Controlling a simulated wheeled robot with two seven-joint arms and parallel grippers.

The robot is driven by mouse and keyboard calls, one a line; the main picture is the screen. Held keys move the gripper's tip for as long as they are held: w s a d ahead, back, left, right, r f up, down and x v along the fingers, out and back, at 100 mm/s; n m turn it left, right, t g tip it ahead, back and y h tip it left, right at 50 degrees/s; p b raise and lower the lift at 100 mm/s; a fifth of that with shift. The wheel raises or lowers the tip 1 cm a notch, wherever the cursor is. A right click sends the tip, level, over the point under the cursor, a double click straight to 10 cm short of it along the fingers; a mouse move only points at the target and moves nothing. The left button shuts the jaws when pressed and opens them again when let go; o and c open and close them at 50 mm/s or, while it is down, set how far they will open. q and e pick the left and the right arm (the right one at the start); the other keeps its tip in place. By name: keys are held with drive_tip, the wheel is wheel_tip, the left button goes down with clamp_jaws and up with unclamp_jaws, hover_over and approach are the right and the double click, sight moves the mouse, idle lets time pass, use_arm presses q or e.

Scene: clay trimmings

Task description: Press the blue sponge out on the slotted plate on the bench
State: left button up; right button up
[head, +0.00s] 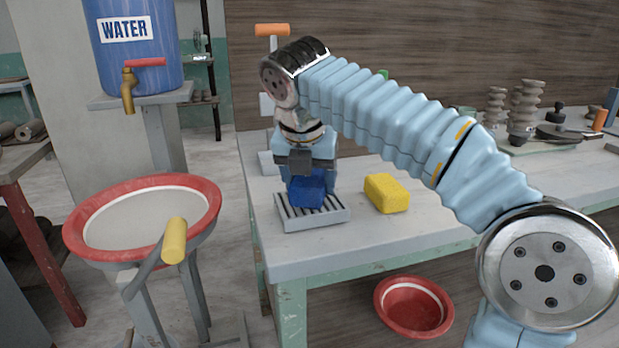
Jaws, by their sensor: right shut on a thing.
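The blue sponge (308,190) is at the slotted plate (324,218), over its left and middle part. The plate is grey with dark slots and lies near the left front corner of the bench (430,225). My right gripper (305,174) points down and is shut on the blue sponge from above. The sponge looks low, at or just over the slots; I cannot tell if it is pressed flat against them. My gripper hides the sponge's top and back. My left gripper is not in view.
A yellow sponge (386,193) lies right of the plate. A red-rimmed basin (205,222) with a yellow-handled lever (174,240) stands left of the bench, below a blue water barrel (137,50). A red bowl (385,305) is below the bench front. Several clay pieces (523,112) stand back right.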

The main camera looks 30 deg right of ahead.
drive_tip(key=shift+f+b, duration=0.3)
drive_tip(key=shift+f, duration=0.25)
idle(0.7)
drive_tip(key=shift+f, duration=0.2)
idle(1.3)
wheel_tip(320, 180, up, 3)
drive_tip(key=p, duration=0.3)
drive_tip(key=shift+r, duration=2.2)
